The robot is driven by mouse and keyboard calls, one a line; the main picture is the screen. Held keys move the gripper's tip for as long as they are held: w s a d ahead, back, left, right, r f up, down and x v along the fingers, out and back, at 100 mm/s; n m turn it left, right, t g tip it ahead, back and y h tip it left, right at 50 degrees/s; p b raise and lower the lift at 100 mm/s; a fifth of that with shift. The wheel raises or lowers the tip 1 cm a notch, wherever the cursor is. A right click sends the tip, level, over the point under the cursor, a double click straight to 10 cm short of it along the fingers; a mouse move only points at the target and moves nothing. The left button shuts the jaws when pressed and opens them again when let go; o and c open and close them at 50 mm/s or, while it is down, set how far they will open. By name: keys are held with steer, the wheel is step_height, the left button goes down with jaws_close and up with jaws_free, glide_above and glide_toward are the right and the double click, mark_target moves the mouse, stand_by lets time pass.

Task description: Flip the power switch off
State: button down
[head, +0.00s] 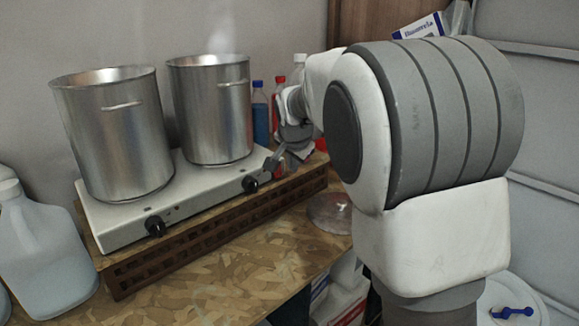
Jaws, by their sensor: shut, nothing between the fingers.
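A white two-burner hot plate (196,200) stands on a brown slatted wooden rack. Its front face has a left black knob (155,226) and a right black knob (250,184). Which of these is the power switch, or whether a separate switch exists, I cannot tell. My gripper (273,165) is shut and empty at the right end of the hot plate, just above and right of the right knob. Whether it touches the knob is unclear. My arm covers the area right of the gripper.
A left steel pot (113,140) and a right steel pot (210,115), with faint steam above, stand on the hot plate. A blue bottle (260,112) stands behind my gripper. A translucent jug (42,245) stands at the left. The front tabletop (225,285) is clear.

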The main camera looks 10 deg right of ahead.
steer(key=w+a+r+v, duration=0.1)
steer(key=v, duration=0.8)
steer(key=shift+w, duration=0.2)
steer(key=shift+s+f, duration=0.1)
steer(key=s+d+f+n, duration=0.1)
steer(key=s+f+n, duration=0.1)
steer(key=s, duration=0.8)
steer(key=s+d+f+n+g, duration=0.1)
steer(key=s+d+f+n, duration=0.1)
steer(key=s, duration=0.9)
steer(key=s+d+f+n, duration=0.1)
steer(key=s+f+n, duration=0.2)
steer(key=s, duration=0.8)
steer(key=n, duration=0.2)
steer(key=shift+f+n+g+y+p, duration=0.3)
steer(key=shift+y, duration=0.1)
steer(key=shift+s+d, duration=0.1)
steer(key=shift+d, duration=0.05)
